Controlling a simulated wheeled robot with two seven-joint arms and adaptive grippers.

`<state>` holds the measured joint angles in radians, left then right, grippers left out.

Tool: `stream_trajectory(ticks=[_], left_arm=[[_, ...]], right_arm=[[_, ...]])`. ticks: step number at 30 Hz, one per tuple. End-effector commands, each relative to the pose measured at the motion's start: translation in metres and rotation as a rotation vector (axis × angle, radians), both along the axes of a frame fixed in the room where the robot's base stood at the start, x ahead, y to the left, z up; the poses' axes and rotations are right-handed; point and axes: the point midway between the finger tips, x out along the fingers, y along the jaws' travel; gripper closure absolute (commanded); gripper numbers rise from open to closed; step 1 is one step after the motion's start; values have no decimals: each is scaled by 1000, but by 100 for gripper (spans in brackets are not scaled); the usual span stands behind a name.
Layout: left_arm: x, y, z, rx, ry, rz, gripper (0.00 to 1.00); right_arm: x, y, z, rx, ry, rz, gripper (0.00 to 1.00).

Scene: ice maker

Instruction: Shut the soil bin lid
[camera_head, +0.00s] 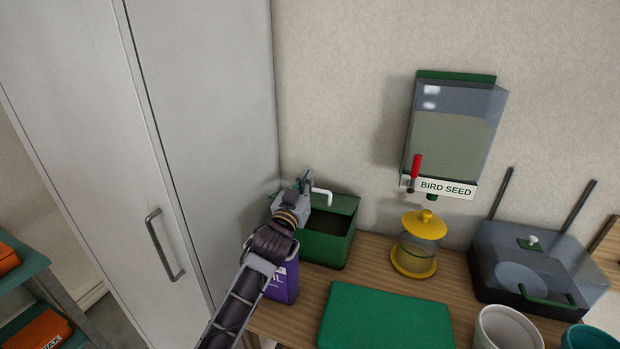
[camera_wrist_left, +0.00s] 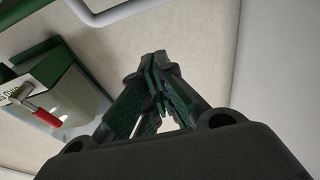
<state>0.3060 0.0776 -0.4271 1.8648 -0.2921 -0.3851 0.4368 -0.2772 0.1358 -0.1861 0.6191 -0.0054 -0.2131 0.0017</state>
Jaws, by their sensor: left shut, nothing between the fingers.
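The soil bin (camera_head: 326,247) is a green box against the wall, beside the cabinet, with dark soil inside. Its green lid (camera_head: 345,203) stands raised at the back, with a white bent handle (camera_head: 325,194). My left gripper (camera_head: 304,180) is shut and empty above the bin's left rear, just left of the handle, and hides part of the lid. I cannot tell whether it touches the lid. In the left wrist view the shut fingers (camera_wrist_left: 158,68) point upward, and a pale bar crosses the top left corner. My right gripper is not in view.
A tall grey cabinet (camera_head: 205,120) stands close on the left. A purple bag (camera_head: 284,284) is in front of the bin. A yellow-lidded jar (camera_head: 417,250) is to the right, below the bird seed dispenser (camera_head: 452,130). A green mat (camera_head: 385,320) lies in front.

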Motion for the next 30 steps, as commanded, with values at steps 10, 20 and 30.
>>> stream_trajectory(ticks=[10, 20, 30], left_arm=[[-33, 11, -7, 0, 1, 0, 100], [-54, 18, -10, 1, 0, 1, 100], [-56, 19, -10, 0, 0, 0, 100]], right_arm=[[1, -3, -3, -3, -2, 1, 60], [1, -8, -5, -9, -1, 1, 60], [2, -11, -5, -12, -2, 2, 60]])
